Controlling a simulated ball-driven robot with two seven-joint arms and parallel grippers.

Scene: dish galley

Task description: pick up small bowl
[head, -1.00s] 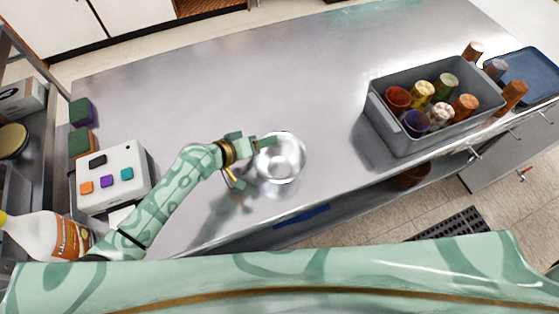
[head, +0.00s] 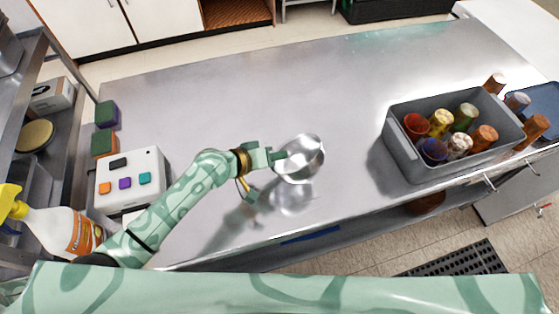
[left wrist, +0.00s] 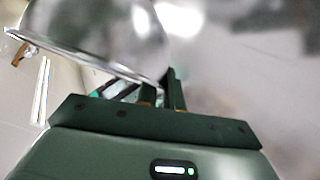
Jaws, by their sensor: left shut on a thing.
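The small bowl (head: 303,160) is shiny metal and is held above the steel counter in the head view, with its reflection below it. My left gripper (head: 277,157) is shut on the bowl's left rim. In the left wrist view the bowl (left wrist: 110,35) fills the upper left, tilted, with its rim edge at the fingers of my left gripper (left wrist: 160,92). My right gripper is not in view.
A white box with coloured buttons (head: 131,172), sponges (head: 106,114) and a spray bottle (head: 62,229) are at the left. The counter's middle and back (head: 240,90) are clear.

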